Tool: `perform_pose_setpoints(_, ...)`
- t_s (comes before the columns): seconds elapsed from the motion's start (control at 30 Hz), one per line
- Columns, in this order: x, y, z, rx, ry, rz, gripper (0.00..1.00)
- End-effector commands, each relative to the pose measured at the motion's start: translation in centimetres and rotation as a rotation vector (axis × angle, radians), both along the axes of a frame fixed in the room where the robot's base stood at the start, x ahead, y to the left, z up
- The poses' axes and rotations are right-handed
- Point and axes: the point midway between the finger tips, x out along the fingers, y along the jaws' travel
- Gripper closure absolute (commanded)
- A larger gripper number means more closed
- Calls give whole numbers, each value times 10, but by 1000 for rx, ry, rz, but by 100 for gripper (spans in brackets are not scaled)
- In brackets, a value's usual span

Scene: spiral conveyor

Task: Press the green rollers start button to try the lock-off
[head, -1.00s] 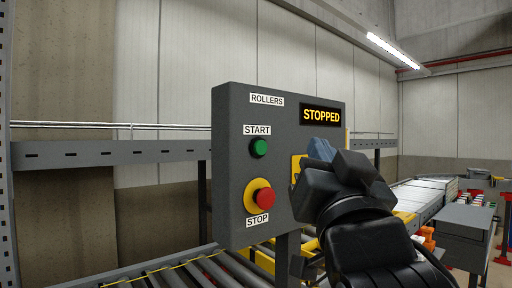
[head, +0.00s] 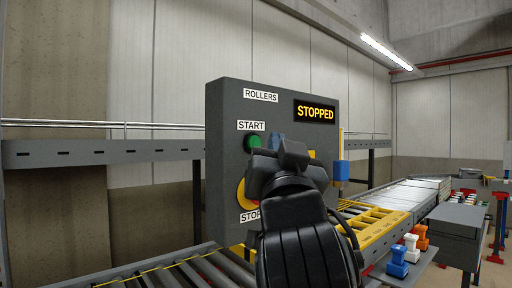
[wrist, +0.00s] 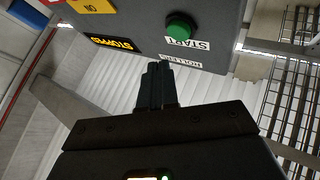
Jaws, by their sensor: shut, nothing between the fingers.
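The green start button (head: 253,140) is on the grey ROLLERS panel (head: 224,120), under the START label, partly covered by my gripper in the head view. It shows whole in the wrist view (wrist: 181,27). The panel's display (head: 314,112) reads STOPPED. My gripper (head: 277,142) is shut and empty, its fingers pointing at the panel just right of the button. In the wrist view the fingertips (wrist: 157,66) appear below the button, with a visible gap; I see no contact.
A blue block (head: 341,170) is at the panel's right edge. Rollers (head: 195,272) run below. Blue (head: 398,262), white and orange pieces stand on a shelf at right.

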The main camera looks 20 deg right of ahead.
Motion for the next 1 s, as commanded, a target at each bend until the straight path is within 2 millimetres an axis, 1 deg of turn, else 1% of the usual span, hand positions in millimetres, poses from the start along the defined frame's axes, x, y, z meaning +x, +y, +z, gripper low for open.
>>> perform_pose_setpoints(0.1, 10, 3, -2, 1, 0, 0, 100)
perform_pose_setpoints(0.3, 17, 6, -1, 1, 1, 1, 100)
perform_pose_setpoints(1.0, 17, 5, 0, 0, 0, 0, 100)
